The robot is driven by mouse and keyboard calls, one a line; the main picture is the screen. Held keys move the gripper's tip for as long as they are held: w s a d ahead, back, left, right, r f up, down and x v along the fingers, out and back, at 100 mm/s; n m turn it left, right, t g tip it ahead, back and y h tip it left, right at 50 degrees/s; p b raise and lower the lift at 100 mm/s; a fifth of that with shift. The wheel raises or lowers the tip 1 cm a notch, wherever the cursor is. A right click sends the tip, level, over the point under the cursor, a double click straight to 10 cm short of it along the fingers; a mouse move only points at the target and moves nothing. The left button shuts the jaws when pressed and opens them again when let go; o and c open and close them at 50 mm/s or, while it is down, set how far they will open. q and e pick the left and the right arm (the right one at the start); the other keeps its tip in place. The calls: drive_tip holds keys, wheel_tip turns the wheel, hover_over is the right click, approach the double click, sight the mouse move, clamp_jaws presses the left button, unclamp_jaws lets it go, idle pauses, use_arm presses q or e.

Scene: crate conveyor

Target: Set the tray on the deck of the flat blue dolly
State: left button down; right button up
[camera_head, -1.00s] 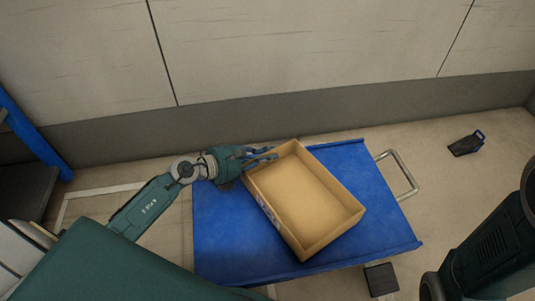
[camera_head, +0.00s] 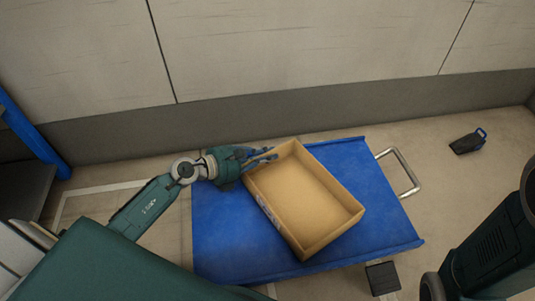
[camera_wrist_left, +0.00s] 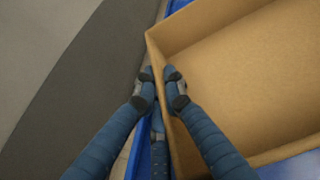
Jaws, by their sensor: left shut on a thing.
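The tray (camera_head: 308,196) is a shallow open cardboard-brown box, empty inside, set at an angle over the blue deck of the flat dolly (camera_head: 370,180). I cannot tell whether it touches the deck or hangs just above it. My left gripper (camera_head: 268,156) is shut on the tray's wall near its upper left corner. In the left wrist view the fingertips (camera_wrist_left: 161,75) pinch that wall (camera_wrist_left: 185,125), one on each side. My right gripper is not in view; only part of my right arm shows at the right edge.
The dolly has a metal handle (camera_head: 402,172) on its right side. A small dark object with a blue loop (camera_head: 468,142) lies on the floor at right. A wall (camera_head: 300,60) runs behind. Blue shelving (camera_head: 35,140) stands at the far left.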

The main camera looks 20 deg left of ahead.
use_arm(q)
drive_tip(key=shift+f, duration=0.15)
drive_tip(key=c, duration=1.8)
unclamp_jaws()
drive_tip(key=shift+o, duration=0.2)
drive_tip(key=v, duration=1.2)
